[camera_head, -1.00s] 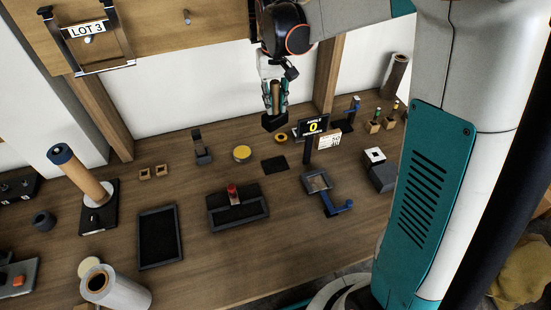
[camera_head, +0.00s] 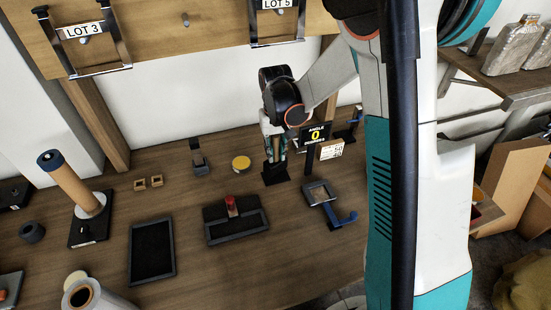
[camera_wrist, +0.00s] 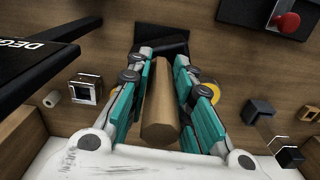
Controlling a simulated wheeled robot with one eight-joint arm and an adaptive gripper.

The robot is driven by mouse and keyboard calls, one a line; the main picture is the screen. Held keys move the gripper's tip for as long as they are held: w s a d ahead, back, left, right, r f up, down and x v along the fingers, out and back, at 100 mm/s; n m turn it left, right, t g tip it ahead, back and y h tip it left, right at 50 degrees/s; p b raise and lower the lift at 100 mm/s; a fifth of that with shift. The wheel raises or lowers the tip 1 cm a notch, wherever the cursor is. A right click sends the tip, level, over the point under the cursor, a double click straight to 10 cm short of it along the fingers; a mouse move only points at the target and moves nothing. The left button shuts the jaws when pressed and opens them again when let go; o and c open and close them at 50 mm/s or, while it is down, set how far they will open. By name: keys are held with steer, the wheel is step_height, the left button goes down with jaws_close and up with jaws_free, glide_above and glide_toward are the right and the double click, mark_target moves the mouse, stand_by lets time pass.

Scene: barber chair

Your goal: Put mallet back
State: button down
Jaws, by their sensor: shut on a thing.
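My gripper (camera_head: 275,148) points down over the bench, its teal fingers shut around the mallet's wooden handle (camera_wrist: 160,108). The fingers also show in the wrist view (camera_wrist: 164,62), one on each side of the handle. The mallet is roughly upright, with its black head (camera_wrist: 162,48) at the lower end. In the head view the dark head is low over the small black mat (camera_head: 276,178), and the two blend together. I cannot tell whether the head touches the mat.
The angle display (camera_head: 315,134) stands close to the right of my gripper. A yellow roll (camera_head: 241,163) lies to the left. A black tray with a red-knobbed tool (camera_head: 231,205) and a blue-handled tool (camera_head: 345,218) are in front. Bare bench lies between them.

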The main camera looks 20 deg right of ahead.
mark_target(276, 157)
steer(key=shift+f+b, duration=0.4)
steer(key=shift+f, duration=1.2)
steer(key=shift+f, duration=0.15)
steer(key=c, duration=1.4)
jaws_free()
